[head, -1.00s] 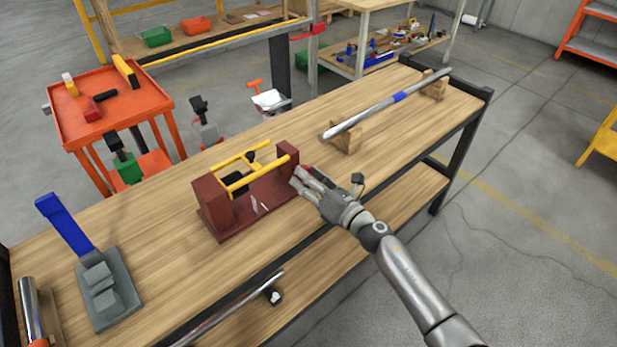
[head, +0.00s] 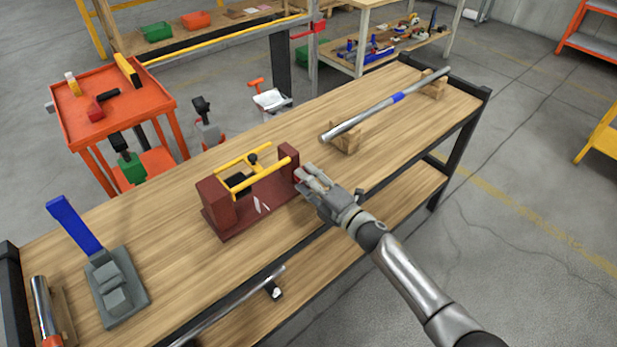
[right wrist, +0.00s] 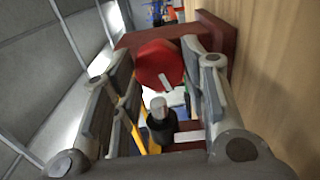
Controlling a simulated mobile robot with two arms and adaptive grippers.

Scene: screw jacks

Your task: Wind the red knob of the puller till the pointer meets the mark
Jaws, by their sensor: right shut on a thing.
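The puller (head: 232,214) is a dark red frame with two upright end blocks and yellow bars, standing on the wooden bench. My right gripper (head: 308,176) is at its right end block and is shut on the red knob. In the right wrist view the red knob (right wrist: 158,65) is faceted, has a white line on its face, and sits between the fingers of my gripper (right wrist: 155,85). A black post with a pale top (right wrist: 160,118) shows below the knob. White marks show on the puller's front side, but I cannot tell pointer from mark. My left gripper is not in view.
A silver bar with a blue band (head: 370,112) rests on wooden blocks behind. A grey jack with a blue lever (head: 115,285) stands at the bench's left. An orange cart (head: 110,110) stands beyond the bench. Bare wood lies around the puller.

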